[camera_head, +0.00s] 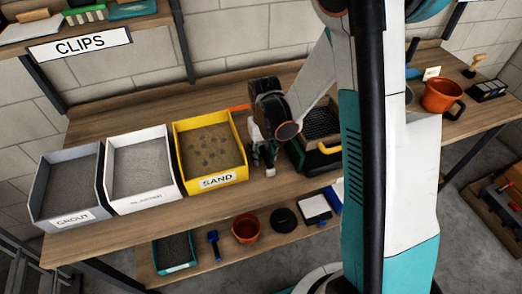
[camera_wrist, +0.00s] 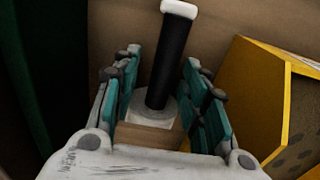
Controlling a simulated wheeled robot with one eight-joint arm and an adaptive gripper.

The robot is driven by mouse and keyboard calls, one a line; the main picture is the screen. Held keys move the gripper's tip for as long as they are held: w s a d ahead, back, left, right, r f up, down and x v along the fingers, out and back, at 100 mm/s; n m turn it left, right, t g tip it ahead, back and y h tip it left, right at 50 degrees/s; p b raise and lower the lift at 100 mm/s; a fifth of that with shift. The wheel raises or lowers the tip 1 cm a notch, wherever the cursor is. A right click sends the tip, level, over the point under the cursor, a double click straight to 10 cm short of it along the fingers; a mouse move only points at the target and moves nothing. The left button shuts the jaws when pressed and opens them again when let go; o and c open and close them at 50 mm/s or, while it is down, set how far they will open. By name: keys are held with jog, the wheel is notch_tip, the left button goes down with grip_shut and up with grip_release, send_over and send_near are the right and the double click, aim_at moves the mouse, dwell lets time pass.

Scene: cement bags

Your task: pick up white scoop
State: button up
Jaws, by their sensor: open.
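My gripper (camera_head: 264,158) is low over the workbench, between the yellow sand bin and a dark case. In the wrist view my gripper (camera_wrist: 165,88) is open, with teal-padded fingers on both sides of a black handle (camera_wrist: 172,60). The handle has a white end cap and meets a pale grey-white round part (camera_wrist: 152,112) near the wood; this looks like the white scoop, but its full shape is hidden. The fingers look apart from the handle. In the head view, my gripper hides most of it; a small whitish end (camera_head: 270,172) shows below.
The yellow sand bin (camera_head: 218,181) stands close left of my gripper, with white (camera_head: 141,201) and grey (camera_head: 68,218) bins beyond. A dark case (camera_head: 325,157) with a yellow handle is close right. An orange pot (camera_head: 440,96) is farther right. A lower shelf holds several items.

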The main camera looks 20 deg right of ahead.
aim_at(264, 150)
grip_shut()
jog(key=shift+r, duration=0.1)
notch_tip(264, 150, up, 20)
jog(key=p, duration=0.5)
